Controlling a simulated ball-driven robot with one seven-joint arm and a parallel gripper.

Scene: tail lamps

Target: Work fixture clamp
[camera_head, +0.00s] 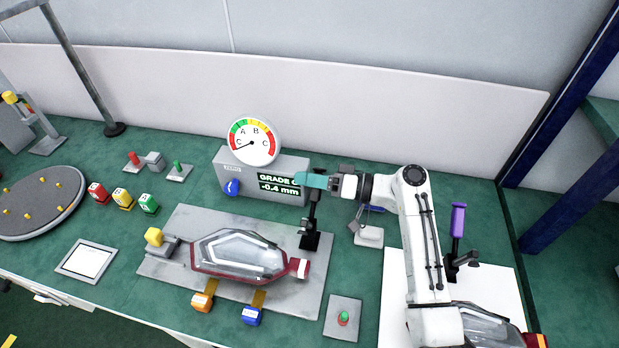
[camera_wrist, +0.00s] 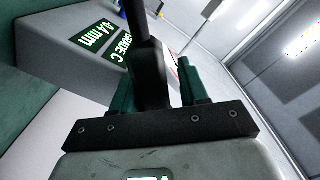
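The black fixture clamp (camera_head: 311,222) stands upright at the right part of the grey fixture plate (camera_head: 190,222), beside the neck end of a red-rimmed tail lamp (camera_head: 238,256) that lies on the plate. My gripper (camera_head: 313,181) is at the top of this clamp. In the wrist view the dark clamp handle (camera_wrist: 148,72) stands between the teal fingers of my gripper (camera_wrist: 160,90). It overlaps the left finger, and a narrow gap shows on its right, so the fingers look open around it. The lamp is out of the wrist view.
A gauge box (camera_head: 262,172) with a dial reads "-0.4 mm" close behind my gripper. A second clamp with a purple handle (camera_head: 457,220) stands at the right near another lamp (camera_head: 485,325). A green button box (camera_head: 343,317) lies in front. Coloured blocks (camera_head: 122,198) stand left.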

